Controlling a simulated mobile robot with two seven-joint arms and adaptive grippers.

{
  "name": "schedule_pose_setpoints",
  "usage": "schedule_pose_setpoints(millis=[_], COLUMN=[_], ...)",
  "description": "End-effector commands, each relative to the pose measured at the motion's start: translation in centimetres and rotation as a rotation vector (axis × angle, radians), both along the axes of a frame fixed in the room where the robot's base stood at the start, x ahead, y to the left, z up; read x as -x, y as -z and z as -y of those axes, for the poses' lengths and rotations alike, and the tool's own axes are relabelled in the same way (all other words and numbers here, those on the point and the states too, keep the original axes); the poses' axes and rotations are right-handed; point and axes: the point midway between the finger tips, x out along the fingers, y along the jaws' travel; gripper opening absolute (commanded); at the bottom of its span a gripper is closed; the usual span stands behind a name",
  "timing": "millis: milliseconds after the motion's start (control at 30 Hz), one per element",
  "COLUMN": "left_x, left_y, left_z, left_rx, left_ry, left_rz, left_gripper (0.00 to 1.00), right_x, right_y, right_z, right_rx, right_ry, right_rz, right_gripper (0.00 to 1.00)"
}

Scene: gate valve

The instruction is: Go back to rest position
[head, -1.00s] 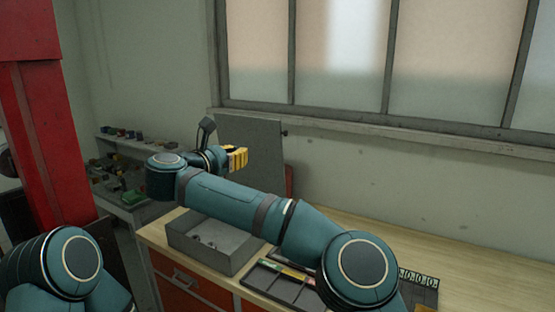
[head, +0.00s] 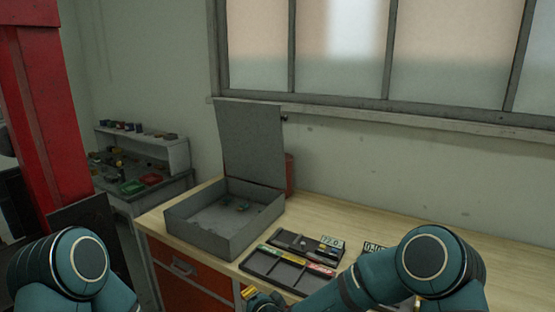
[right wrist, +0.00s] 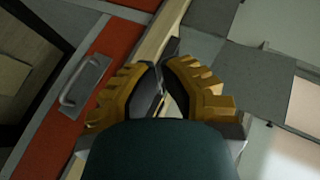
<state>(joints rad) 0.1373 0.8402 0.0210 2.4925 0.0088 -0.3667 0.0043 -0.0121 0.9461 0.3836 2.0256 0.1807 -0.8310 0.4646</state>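My right arm is folded low in the head view, its elbow at the bottom right. My right gripper (head: 252,294) shows only in part at the bottom edge, just in front of the workbench. In the right wrist view the yellow fingers of the right gripper (right wrist: 162,66) come together at their tips, with nothing seen held between them. Red drawer fronts and the bench edge lie beyond them. My left arm shows only a teal joint at the bottom left of the head view; its gripper is out of view.
An open grey box (head: 224,244) with small parts inside stands on the wooden workbench (head: 340,220), its lid upright. Compartment trays (head: 272,277) lie in front of it at right. A red drawer (head: 187,292) is below. A red column (head: 35,130) stands at left.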

Motion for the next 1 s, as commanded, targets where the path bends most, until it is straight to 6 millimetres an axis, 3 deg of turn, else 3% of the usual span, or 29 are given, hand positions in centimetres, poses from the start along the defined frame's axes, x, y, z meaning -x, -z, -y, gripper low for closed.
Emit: schedule_pose_setpoints(millis=[33, 200, 400, 500, 633, 1000], left_x=[0.0, 0.1, 0.1, 0.1, 0.2, 0.2], left_y=[0.6, 1.6, 2.6, 2.9, 3.1, 3.1], left_z=[0.0, 0.1, 0.1, 0.2, 0.2, 0.2], left_rx=[-0.001, -0.002, -0.003, -0.003, -0.004, -0.004], left_ry=[0.000, 0.002, 0.003, 0.004, 0.004, 0.004], left_rz=[-0.001, -0.003, -0.005, -0.006, -0.005, -0.005], left_gripper=[0.53, 0.53, 0.53, 0.53, 0.53, 0.53], right_x=[1.7, 8.6, 17.9, 21.6, 24.5, 25.3], right_y=[2.9, 10.7, 16.6, 18.0, 18.7, 18.9], right_z=[1.7, 7.3, 13.3, 15.4, 16.7, 17.1], right_rx=[0.075, 0.300, 0.468, 0.507, 0.530, 0.535], right_ry=[-0.046, -0.225, -0.435, -0.514, -0.576, -0.594], right_rz=[-0.048, -0.217, -0.420, -0.495, -0.551, -0.567], right_gripper=[0.00, 0.00, 0.00, 0.00, 0.00, 0.00])
